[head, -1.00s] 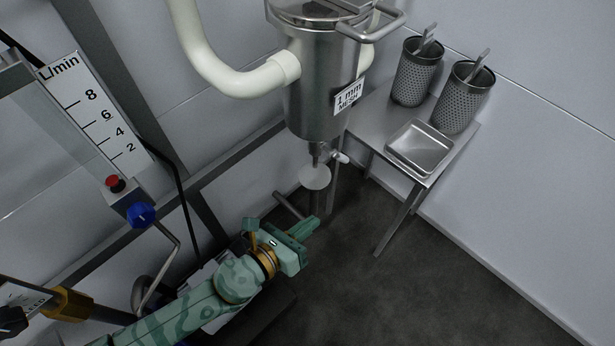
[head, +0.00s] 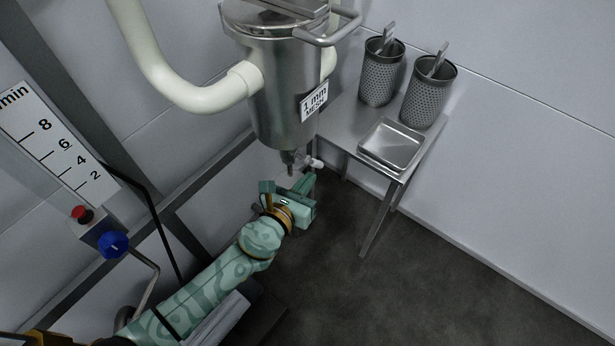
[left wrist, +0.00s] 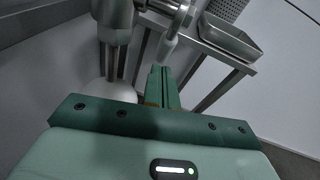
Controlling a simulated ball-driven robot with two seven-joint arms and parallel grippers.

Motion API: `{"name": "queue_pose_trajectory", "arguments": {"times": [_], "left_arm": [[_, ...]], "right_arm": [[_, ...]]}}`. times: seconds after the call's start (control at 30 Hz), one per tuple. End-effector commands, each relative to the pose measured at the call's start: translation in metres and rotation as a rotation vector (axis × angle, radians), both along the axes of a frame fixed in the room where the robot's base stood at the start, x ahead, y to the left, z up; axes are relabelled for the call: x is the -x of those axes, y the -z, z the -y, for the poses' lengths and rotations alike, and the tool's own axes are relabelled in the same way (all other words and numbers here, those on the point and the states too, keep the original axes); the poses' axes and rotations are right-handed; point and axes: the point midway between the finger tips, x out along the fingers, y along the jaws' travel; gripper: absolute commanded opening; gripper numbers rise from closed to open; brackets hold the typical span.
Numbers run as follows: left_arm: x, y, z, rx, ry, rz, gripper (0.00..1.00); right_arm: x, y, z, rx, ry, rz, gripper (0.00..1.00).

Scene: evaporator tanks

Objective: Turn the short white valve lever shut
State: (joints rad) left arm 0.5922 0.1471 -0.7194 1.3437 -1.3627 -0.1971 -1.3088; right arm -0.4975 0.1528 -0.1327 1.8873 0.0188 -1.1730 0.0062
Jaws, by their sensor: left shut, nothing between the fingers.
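The short white valve lever (head: 314,163) sticks out to the right from the valve under the steel strainer vessel (head: 285,105) in the head view. In the left wrist view the lever (left wrist: 170,46) hangs down just beyond the fingertips, and I cannot tell whether they touch it. My left gripper (head: 309,180) is just below the lever in the head view. Its fingers (left wrist: 164,70) are together with nothing between them. My right gripper is in neither view.
A steel table (head: 345,135) stands to the right with a shallow tray (head: 392,146) and two perforated baskets (head: 380,78). A white pipe (head: 185,95) enters the vessel from the left. A flow gauge with a blue knob (head: 112,244) is at left. The floor at lower right is clear.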

Motion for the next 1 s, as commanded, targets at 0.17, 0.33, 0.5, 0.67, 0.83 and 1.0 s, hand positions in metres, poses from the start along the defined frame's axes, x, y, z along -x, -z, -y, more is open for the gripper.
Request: {"name": "queue_pose_trajectory", "arguments": {"times": [0.17,0.33,0.5,0.67,0.83,1.0], "left_arm": [[-0.0064,-0.0049,0.0025,-0.002,0.000,0.001,0.00],[-0.0069,-0.0044,0.0028,-0.001,0.000,0.000,0.00],[-0.0067,-0.0043,0.0027,0.000,0.000,-0.001,0.00],[-0.0071,-0.0043,0.0030,0.000,0.000,-0.001,0.00],[-0.0080,-0.0042,0.0037,0.000,0.000,-0.001,0.00],[-0.0086,-0.0044,0.0042,0.000,0.000,-0.001,0.00]], "right_arm": [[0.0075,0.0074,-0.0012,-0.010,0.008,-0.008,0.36],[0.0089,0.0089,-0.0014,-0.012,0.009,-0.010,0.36],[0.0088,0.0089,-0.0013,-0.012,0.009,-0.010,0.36],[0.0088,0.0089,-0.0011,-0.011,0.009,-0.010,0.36],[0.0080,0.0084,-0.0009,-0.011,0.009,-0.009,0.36],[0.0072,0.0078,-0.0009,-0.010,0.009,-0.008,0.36]]}}
